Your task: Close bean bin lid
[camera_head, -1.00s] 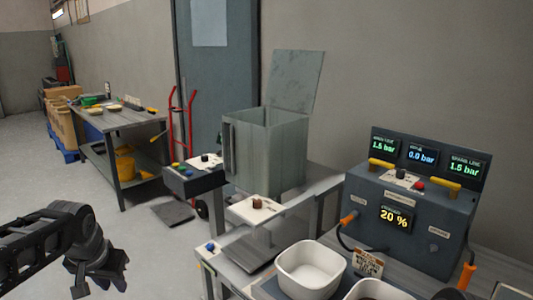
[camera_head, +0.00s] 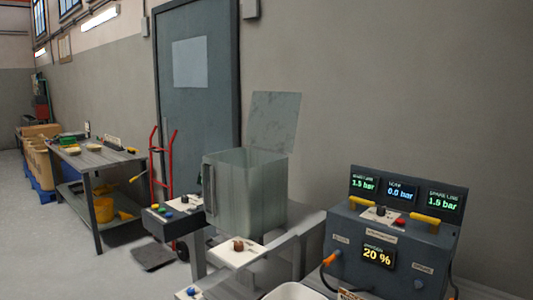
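The bean bin (camera_head: 245,195) is a grey-green upright box with a dark handle strip on its left side. It stands on a metal frame near the middle of the view. Its lid (camera_head: 274,121) stands raised at the back edge of the bin, tilted slightly to the right, so the bin is open. The inside of the bin is hidden from this angle. Neither of my grippers shows in the current view.
A control box with buttons (camera_head: 173,216) sits left of the bin. A console with pressure displays (camera_head: 392,230) stands at right. A white bowl (camera_head: 294,291) is at the bottom edge. A red hand truck (camera_head: 153,165) and a workbench (camera_head: 95,158) are behind at left.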

